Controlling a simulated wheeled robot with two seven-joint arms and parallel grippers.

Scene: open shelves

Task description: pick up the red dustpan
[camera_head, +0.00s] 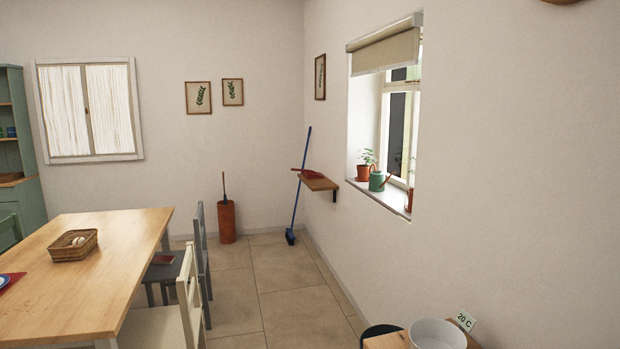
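A red dustpan (307,172) appears to lie on a small wooden wall shelf (320,184) on the right-hand wall near the far corner. It is small and thin in the camera_head view, with its left end reaching past the shelf edge. A blue broom (298,197) leans upright beside the shelf, close to the dustpan's left end. I cannot tell whether the broom and dustpan touch. Neither of my grippers is in view.
A wooden table (110,262) with a wicker basket (73,245) fills the left, with a grey chair (201,250) and a cream chair (188,300) on its right side. Tiled floor (275,280) is open towards the shelf.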

